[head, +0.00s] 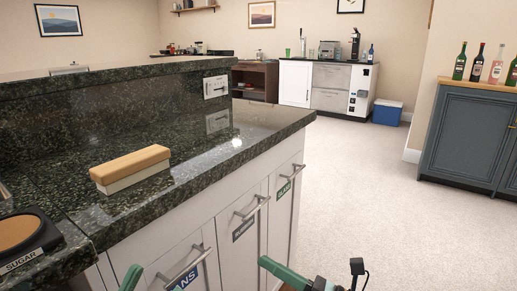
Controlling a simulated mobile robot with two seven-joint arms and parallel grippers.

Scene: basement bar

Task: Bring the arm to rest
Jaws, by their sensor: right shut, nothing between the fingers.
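My right gripper (272,267) shows at the bottom edge, a green part in front of the white cabinet doors, with a black fitting to its right. It is shut and empty, and most of the arm is cut off below. A small green piece of my left arm (131,279) shows at the bottom left, in front of the cabinet. Too little of it is in view to tell the state of its jaws.
A dark speckled counter (255,147) carries a wooden-backed block (131,168) and a round lid near a SUGAR label (22,264). White cabinet doors (244,237) with bar handles stick out close to my grippers. Open carpet (360,205) lies to the right, before a blue-grey cabinet (465,145).

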